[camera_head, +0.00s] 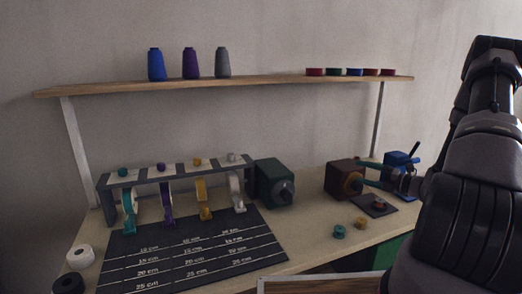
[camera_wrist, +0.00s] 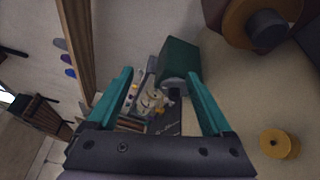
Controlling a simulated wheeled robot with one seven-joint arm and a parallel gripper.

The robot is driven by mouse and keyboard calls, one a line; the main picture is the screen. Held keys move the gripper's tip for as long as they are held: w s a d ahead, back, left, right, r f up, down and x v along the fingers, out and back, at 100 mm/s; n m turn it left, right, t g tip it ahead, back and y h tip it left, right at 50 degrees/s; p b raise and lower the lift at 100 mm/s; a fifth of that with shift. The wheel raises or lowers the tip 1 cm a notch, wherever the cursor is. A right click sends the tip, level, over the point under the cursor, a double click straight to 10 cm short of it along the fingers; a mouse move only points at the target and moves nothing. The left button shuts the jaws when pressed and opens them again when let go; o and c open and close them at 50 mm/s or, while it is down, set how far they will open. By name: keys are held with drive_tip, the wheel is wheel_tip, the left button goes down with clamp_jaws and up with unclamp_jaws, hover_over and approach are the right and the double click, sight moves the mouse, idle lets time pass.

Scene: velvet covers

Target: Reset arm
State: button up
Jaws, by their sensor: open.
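My gripper (camera_wrist: 158,105) shows in the wrist view with its two teal fingers spread apart. It is open, with nothing between the fingertips. In the head view my dark arm fills the right side, and the gripper's teal fingers reach in from the right near the brown box (camera_head: 343,178). The fingers are above the bench (camera_head: 310,215), by the brown box and the blue device (camera_head: 400,170). Whether they touch anything cannot be told.
A shelf (camera_head: 270,86) above holds cones and several colored discs. A ribbon rack (camera_head: 180,172), a dark green box (camera_head: 272,184) and a black measuring mat (camera_head: 190,250) stand on the bench. A yellow spool (camera_head: 361,223) and a teal spool (camera_head: 339,231) lie near the front.

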drive_tip(key=s+a+r+n+g+h, duration=0.1)
drive_tip(key=s+a+r+n+g, duration=0.5)
drive_tip(key=r+n, duration=0.35)
drive_tip(key=s+a+r+n+g+h, duration=0.1)
drive_tip(key=s+a+r+n+g, duration=0.4)
drive_tip(key=a+r+n, duration=0.5)
drive_tip(key=s+d+r+n+t+h, duration=0.1)
drive_tip(key=s+r+n+t+h, duration=0.1)
drive_tip(key=s+r+n+h, duration=0.2)
drive_tip(key=s+d+r+n+t+h, duration=0.1)
drive_tip(key=s+r+n+t+h, duration=0.2)
drive_tip(key=s+r+n, duration=0.5)
drive_tip(key=s+n+h, duration=0.1)
drive_tip(key=s+n, duration=0.3)
drive_tip(key=n, duration=0.2)
drive_tip(key=shift+s+t, duration=0.3)
